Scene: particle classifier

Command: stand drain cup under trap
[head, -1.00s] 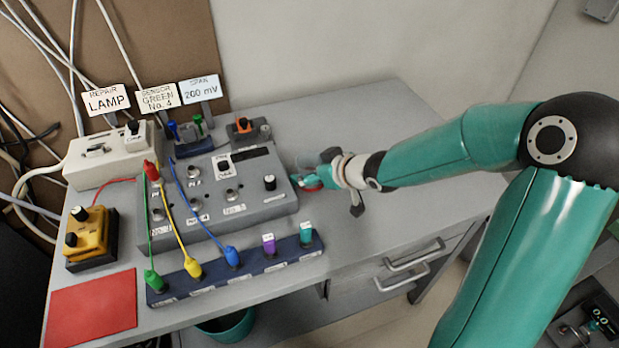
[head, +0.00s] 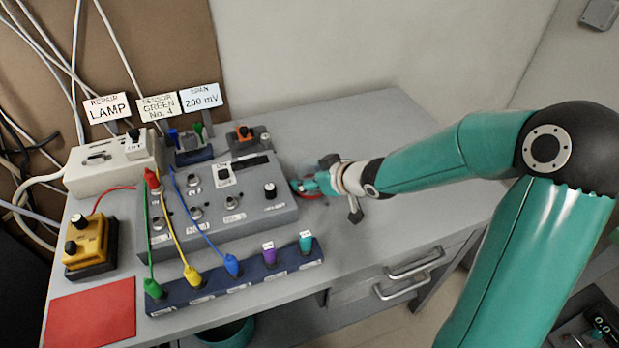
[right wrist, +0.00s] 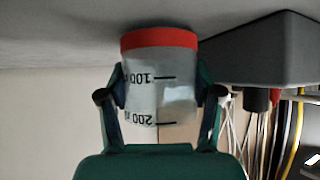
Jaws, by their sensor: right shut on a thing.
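The drain cup is a clear graduated beaker (right wrist: 160,85) with a red band at its base and 100 and 200 marks, upside down in the right wrist view. My right gripper (right wrist: 160,95) is shut on it, one finger on each side. The red base meets the grey bench surface or is very close to it. In the head view the right gripper (head: 312,187) and the cup's red band (head: 312,196) are just right of the grey control box (head: 225,205). I cannot make out the trap. My left gripper is out of view.
A blue socket strip (head: 200,293) with coloured plugs lies in front of the box. A yellow device (head: 88,245) and red mat (head: 90,312) are at the left. The bench behind and right of the gripper (head: 390,130) is clear.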

